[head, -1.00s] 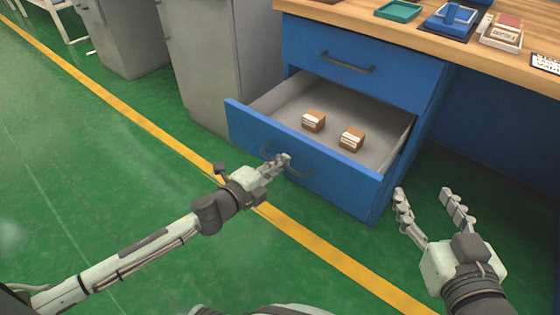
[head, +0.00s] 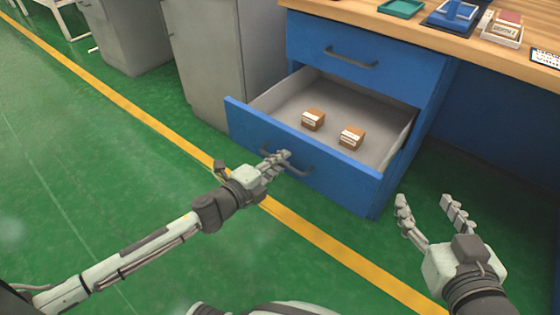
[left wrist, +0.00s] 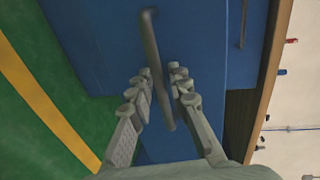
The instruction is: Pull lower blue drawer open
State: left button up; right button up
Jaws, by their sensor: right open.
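The lower blue drawer (head: 335,180) is pulled part way out of the blue desk cabinet. Its grey inside holds two small brown boxes, one at the left (head: 313,119) and one at the right (head: 351,137). My left gripper (head: 282,158) is at the dark bar handle (head: 300,173) on the drawer front. In the left wrist view the handle (left wrist: 151,40) runs between the fingers, which are close on both sides of it. The exact contact is partly hidden. My right gripper (head: 424,203) is open and empty, right of the drawer, above the floor.
The upper blue drawer (head: 335,80) is closed. The wooden desktop (head: 400,28) carries a green tray (head: 401,9) and other items. Grey cabinets (head: 215,60) stand at the left. The green floor with its yellow line (head: 330,243) is clear in front of the drawer.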

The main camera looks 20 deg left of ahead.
pick_arm(q)
jog(key=v, duration=1.2)
jog(key=shift+s, duration=0.1)
